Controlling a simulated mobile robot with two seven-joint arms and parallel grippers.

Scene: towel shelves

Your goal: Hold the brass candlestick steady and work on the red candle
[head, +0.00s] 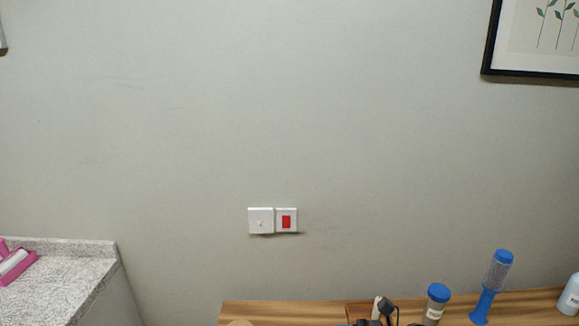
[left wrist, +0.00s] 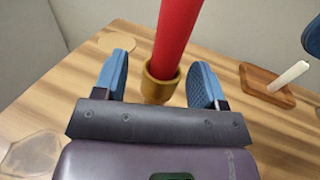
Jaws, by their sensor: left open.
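The red candle (left wrist: 176,38) stands in the brass candlestick (left wrist: 158,85) in the left wrist view. The candle's top runs out of the picture. The candlestick's cup lies between the two blue fingers of my left gripper (left wrist: 160,85). The fingers are open, with a visible gap on both sides of the cup. The candlestick's lower part is hidden behind the gripper body. The head view shows neither candle nor candlestick clearly.
A wooden tray (left wrist: 254,80) with a white candle (left wrist: 288,76) lies to the right on the wooden top (left wrist: 75,95). A round tan disc (left wrist: 117,42) lies behind the left finger. A blue-lidded jar (head: 436,304) and blue hourglass-like object (head: 491,287) stand farther right.

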